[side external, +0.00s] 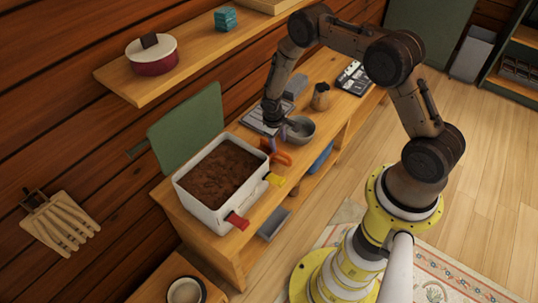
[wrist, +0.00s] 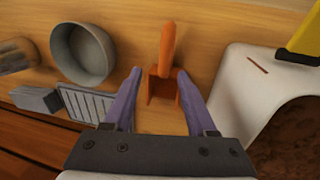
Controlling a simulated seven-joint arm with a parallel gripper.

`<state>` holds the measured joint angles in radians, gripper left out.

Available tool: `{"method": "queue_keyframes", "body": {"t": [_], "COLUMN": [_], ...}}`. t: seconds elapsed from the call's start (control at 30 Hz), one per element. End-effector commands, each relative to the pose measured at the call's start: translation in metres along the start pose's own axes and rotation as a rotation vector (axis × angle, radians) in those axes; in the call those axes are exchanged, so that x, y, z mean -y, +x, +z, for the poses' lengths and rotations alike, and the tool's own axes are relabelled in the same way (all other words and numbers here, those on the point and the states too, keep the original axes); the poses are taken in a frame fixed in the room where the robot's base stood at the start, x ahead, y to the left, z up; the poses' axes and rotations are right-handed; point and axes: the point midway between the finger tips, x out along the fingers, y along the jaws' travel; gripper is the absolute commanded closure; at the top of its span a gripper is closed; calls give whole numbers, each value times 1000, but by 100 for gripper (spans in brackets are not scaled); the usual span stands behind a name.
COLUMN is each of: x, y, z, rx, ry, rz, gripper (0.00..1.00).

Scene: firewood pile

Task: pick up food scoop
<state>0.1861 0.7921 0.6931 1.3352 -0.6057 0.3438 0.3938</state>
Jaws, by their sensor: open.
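The food scoop appears to be the small orange scoop (wrist: 164,72) on the wooden bench. In the wrist view its handle points away from my gripper and its square open end lies toward the gripper. My gripper (wrist: 160,72) is open, with one purple finger on each side of the scoop. I see no finger clearly touching it, and the height gap cannot be told. In the side view the orange scoop (side external: 282,157) lies between the soil-filled white bin and the grey bowl, partly behind my gripper (side external: 277,141).
The white bin (side external: 199,204) of dark soil stands close beside the scoop, with yellow and red parts on its rim. A grey bowl (wrist: 83,53) sits on the other side. A grey slatted tray (wrist: 90,102) lies near the wall. A shelf (side external: 190,55) hangs above.

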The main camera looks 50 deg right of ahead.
Motion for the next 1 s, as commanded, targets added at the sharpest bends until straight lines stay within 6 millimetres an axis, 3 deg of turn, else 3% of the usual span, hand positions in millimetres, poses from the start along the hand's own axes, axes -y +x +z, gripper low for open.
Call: {"method": "queue_keyframes", "body": {"t": [0.27, 0.53, 0.87, 1.0], "x": [2, 7, 7, 7], "y": [21, 57, 63, 63], "z": [1, 0, 0, 0], "rx": [1, 0, -1, -1], "ry": [0, 1, 1, 1], "rz": [0, 0, 0, 0], "gripper": [43, 43, 43, 66]}}
